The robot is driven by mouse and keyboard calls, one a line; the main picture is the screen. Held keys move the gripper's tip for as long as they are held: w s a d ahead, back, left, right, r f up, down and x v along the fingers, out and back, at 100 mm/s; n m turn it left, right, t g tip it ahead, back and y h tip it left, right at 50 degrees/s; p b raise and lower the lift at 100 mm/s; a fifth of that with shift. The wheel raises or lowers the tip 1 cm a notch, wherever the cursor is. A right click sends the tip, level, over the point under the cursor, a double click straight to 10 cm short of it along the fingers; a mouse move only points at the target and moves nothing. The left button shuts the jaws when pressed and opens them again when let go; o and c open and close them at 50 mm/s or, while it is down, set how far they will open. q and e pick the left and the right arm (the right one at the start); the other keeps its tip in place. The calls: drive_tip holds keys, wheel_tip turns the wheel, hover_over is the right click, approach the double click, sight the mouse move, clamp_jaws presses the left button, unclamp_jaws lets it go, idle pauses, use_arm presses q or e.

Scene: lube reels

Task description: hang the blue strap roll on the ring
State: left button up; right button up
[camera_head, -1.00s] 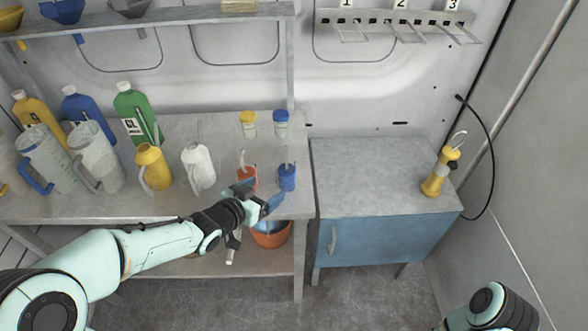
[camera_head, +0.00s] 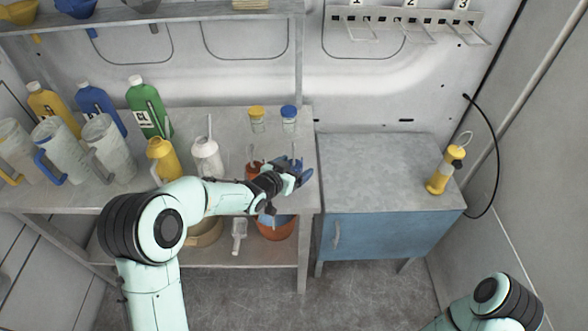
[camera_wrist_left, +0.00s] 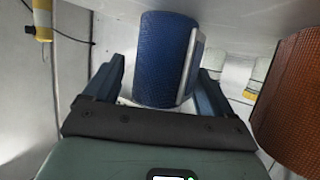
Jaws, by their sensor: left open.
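The blue strap roll (camera_head: 285,160) stands near the right front corner of the workbench, partly hidden by my left gripper. My left gripper (camera_head: 297,174) is open at the roll. In the left wrist view the blue roll (camera_wrist_left: 158,50) sits between the two spread fingers, with a pale strip down its side; I cannot tell whether either finger touches it. An orange-brown roll (camera_head: 254,168) stands just left of it and shows large at the right of the wrist view (camera_wrist_left: 290,95). Wire loops (camera_head: 412,33) stick out from a wall rail under the numbers 1, 2 and 3. My right gripper is out of view.
A blue cabinet (camera_head: 390,238) stands right of the bench with a yellow tool (camera_head: 446,170) on top. Two small capped jars (camera_head: 288,119) stand behind the roll. Bottles and jugs (camera_head: 62,150) fill the bench's left. Most of the cabinet top is clear.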

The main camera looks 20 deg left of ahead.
use_arm(q)
drive_tip(key=shift+s, duration=0.1)
drive_tip(key=shift+c, duration=0.6)
drive_tip(key=c, duration=1)
drive_tip(key=shift+c, duration=0.3)
drive_tip(key=shift+r, duration=0.1)
